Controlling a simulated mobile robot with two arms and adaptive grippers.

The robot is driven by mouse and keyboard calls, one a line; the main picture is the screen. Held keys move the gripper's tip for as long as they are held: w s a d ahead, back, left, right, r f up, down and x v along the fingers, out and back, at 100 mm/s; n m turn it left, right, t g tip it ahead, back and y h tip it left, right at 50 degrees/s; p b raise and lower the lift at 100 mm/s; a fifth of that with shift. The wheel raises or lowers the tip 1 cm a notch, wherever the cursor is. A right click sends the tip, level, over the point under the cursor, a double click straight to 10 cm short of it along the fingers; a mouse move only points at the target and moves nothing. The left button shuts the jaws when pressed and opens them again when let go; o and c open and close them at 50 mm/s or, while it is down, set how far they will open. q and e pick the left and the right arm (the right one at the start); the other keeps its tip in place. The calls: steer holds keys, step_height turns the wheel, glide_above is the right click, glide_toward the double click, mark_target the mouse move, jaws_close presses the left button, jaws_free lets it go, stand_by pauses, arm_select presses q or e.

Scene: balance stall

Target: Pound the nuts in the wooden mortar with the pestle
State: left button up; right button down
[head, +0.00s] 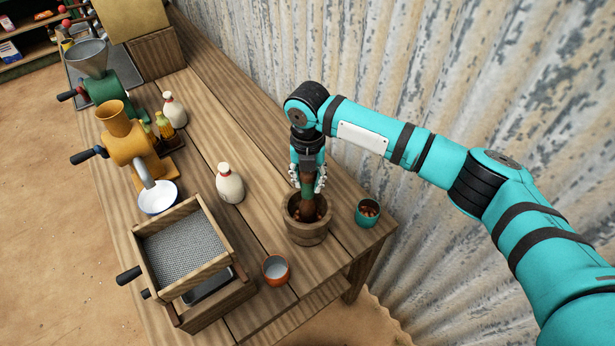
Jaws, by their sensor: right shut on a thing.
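The wooden mortar (306,234) stands on the table near its front right end, with some brown nuts showing inside. My right gripper (307,186) is above the mortar, pointing down. It is shut on the pestle (308,208), which has a green upper part and a brown lower part. The pestle is about upright, and its lower end is inside the mortar. Whether its tip touches the nuts is hidden. A teal cup (368,213) with brown nuts in it stands just right of the mortar. My left gripper is not in view.
An orange cup (276,269) stands left of the mortar, and a wooden sieve box (183,250) is further left. Bottles (230,184), a yellow grinder (124,140), a green grinder (108,90) and a white bowl (158,198) stand behind. A corrugated wall (420,70) runs along the right.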

step_height(320, 180, up, 2)
steer(key=shift+s+r+p, duration=0.1)
steer(key=shift+p, duration=0.4)
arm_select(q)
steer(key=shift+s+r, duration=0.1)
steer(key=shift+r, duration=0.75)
arm_select(e)
steer(key=shift+f, duration=0.2)
step_height(320, 180, down, 4)
steer(key=shift+r+b, duration=0.2)
steer(key=shift+b, duration=1)
step_height(320, 180, up, 4)
steer(key=p, duration=0.3)
steer(key=shift+f+p, duration=0.1)
steer(key=shift+p, duration=0.3)
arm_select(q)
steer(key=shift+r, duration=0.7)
arm_select(e)
steer(key=shift+f, duration=0.1)
